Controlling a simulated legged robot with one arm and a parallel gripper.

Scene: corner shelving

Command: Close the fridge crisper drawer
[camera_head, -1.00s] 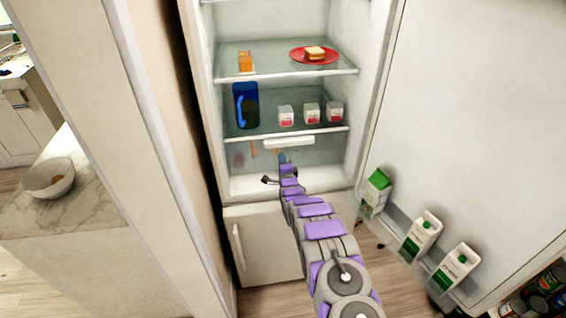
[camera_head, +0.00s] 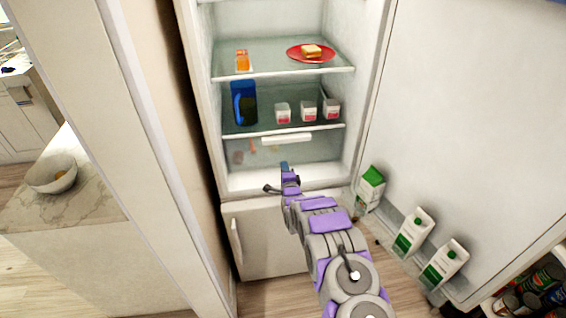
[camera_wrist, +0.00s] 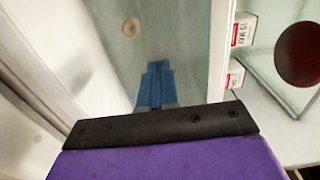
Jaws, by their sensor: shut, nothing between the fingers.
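The crisper drawer (camera_head: 262,156) is the clear bin at the bottom of the open fridge, with a white handle (camera_head: 287,138) along its top front. A few small coloured items show dimly through it. How far out it sits is hard to tell. My gripper (camera_head: 284,167) is in front of the lower part of the drawer, below the handle. Its blue fingers (camera_wrist: 155,85) are together and empty in the wrist view, pointing at a clear panel. I cannot tell whether they touch it.
The fridge door (camera_head: 458,120) stands open at right, with several cartons, one a milk carton (camera_head: 411,232), on its racks. A wall edge (camera_head: 130,120) is close at left.

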